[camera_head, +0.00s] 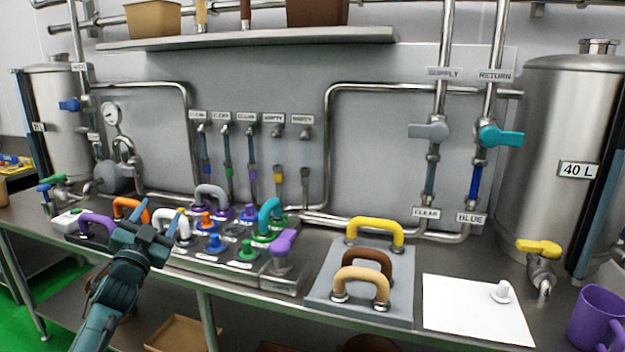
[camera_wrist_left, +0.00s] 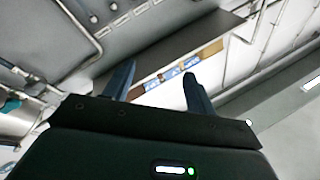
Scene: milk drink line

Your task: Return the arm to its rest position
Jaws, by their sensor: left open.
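My left arm comes in from the lower left of the head view. Its gripper (camera_head: 147,222) is raised in front of the left part of the handle panel, with its fingers pointing up and away. The fingers are apart with nothing between them. In the left wrist view the two blue fingers of the gripper (camera_wrist_left: 160,85) stand apart and empty, with the shelf and wall beyond them. My right gripper is not in view.
The panel (camera_head: 285,283) carries several coloured handles and knobs close to my left gripper. A grey plate (camera_head: 325,290) bears yellow, brown and tan handles. A white sheet (camera_head: 460,315), a purple mug (camera_head: 597,320) and a steel tank (camera_head: 560,130) stand right. A shelf (camera_head: 250,40) hangs above.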

